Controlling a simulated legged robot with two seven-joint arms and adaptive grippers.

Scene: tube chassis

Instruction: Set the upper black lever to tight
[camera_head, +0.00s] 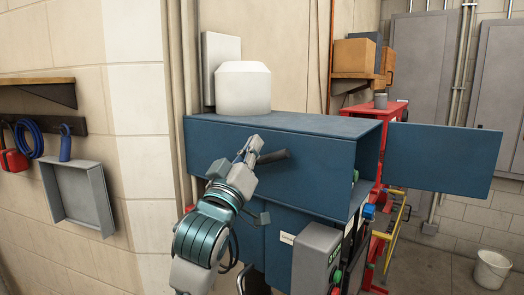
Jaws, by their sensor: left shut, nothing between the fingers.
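The upper black lever (273,157) is a short dark handle on the front face of the blue chassis (322,163). It points to the right and tilts slightly up in the picture. My left gripper (250,148) is at the lever's left end, shut with nothing held. Its fingers overlap the lever's base in the picture, and I cannot tell if they touch. The gripper and arm hide the lever's pivot and part of the chassis front. I see no readable tight mark. My right gripper is not in view.
A blue panel (443,158) juts out to the right of the chassis. A grey control box (315,258) with buttons is at the lower front. A white rounded object (243,88) sits on top. A red stand (374,110) is behind, and a bucket (492,268) stands on the floor.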

